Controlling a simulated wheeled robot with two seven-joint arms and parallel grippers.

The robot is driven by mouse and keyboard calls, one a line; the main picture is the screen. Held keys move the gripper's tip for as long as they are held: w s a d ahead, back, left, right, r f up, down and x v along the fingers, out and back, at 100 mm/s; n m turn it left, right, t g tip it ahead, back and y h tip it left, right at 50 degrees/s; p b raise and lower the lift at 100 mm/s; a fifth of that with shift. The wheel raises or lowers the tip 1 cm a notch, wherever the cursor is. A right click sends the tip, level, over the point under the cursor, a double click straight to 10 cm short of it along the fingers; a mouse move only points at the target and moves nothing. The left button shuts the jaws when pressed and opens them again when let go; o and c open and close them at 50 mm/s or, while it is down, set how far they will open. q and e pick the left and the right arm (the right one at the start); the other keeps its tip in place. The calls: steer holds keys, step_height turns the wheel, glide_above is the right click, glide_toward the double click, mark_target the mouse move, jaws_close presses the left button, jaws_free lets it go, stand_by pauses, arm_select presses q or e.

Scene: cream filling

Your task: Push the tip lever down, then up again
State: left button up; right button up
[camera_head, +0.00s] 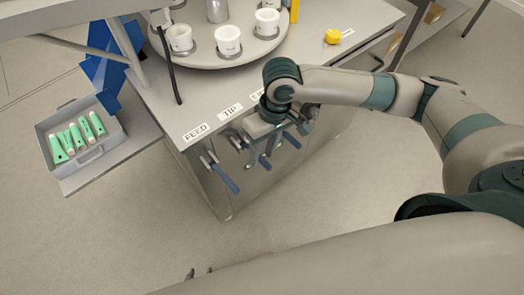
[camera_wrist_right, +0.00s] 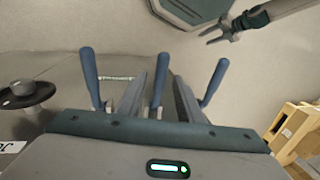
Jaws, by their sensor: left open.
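Three blue-handled levers stick out of the cabinet front below labels; the left label reads FEED and the middle one TIP (camera_head: 230,112). The tip lever (camera_head: 264,162) is the middle one, partly hidden by my right gripper (camera_head: 262,140). In the right wrist view the tip lever (camera_wrist_right: 160,80) stands between the two fingers of my right gripper (camera_wrist_right: 158,85), with gaps beside it, so the gripper looks open around it. All three handles point much the same way there.
The feed lever (camera_head: 222,174) and a third lever (camera_head: 291,139) flank the tip lever closely. A turntable (camera_head: 215,60) with white cups stands on the cabinet, near a yellow round button (camera_head: 333,36). A grey tray (camera_head: 93,157) of green tubes sits at left.

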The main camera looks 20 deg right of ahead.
steer(key=shift+a+f, duration=0.1)
steer(key=shift+f, duration=0.15)
steer(key=shift+c, duration=0.6)
jaws_close()
steer(key=shift+f, duration=0.1)
